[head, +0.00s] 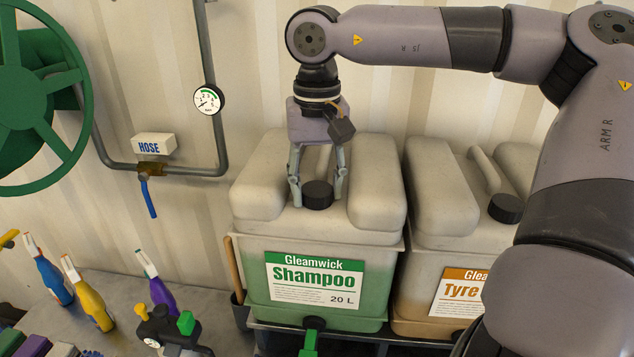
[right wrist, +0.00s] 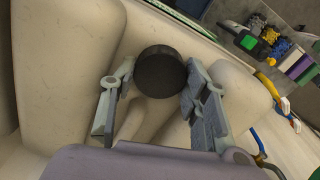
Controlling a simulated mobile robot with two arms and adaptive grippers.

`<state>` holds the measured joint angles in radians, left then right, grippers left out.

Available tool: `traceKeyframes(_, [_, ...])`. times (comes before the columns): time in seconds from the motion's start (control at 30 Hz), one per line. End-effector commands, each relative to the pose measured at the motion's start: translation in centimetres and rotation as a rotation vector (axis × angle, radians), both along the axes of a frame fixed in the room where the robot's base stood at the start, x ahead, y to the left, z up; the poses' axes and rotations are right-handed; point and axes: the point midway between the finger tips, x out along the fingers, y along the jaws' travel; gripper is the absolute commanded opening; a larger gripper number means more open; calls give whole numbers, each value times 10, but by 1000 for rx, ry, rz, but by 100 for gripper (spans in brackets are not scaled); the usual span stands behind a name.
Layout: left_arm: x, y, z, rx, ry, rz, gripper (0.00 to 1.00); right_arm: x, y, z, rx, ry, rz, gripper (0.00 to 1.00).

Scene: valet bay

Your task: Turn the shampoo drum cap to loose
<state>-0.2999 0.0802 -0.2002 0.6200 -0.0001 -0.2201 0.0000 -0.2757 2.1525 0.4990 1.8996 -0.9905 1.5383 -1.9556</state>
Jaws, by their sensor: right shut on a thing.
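The shampoo drum (head: 385,245) stands against the wall, pale on top and green below, with a green and white Gleamwick Shampoo label (head: 315,283). Its round black cap (head: 317,187) sits on top between two raised shoulders. My right gripper (head: 318,197) reaches down from above and is shut on the cap, one finger on each side. In the right wrist view the cap (right wrist: 160,72) shows between the two fingertips. The cap bears no mark that I can make out, so its turn is unclear. My left gripper is not in view.
A tyre drum (head: 440,215) with its own black cap (head: 506,208) stands close on the right. A green tap (head: 311,338) juts from the shampoo drum's front. Spray bottles (head: 90,300) stand on the bench at left. A hose valve (head: 150,170) and a gauge (head: 208,99) are on the wall.

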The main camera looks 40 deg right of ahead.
Motion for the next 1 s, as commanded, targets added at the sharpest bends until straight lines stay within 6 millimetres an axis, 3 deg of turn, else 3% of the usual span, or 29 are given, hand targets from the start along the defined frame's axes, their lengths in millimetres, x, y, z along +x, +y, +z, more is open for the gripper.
traceKeyframes(0.17, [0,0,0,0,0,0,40,1,0,2,0,-6,-2,15])
traceKeyframes(0.2, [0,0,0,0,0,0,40,1,0,2,0,-6,-2,44])
traceKeyframes(0.3, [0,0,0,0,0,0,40,1,0,2,-1,-6,-2,50])
traceKeyframes(0.67, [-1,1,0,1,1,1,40,1,0,6,-1,-3,-3,51])
traceKeyframes(0.77, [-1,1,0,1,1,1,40,1,0,18,-3,-5,-4,51])
traceKeyframes(1.0, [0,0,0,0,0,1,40,1,0,70,-2,-7,-5,51])
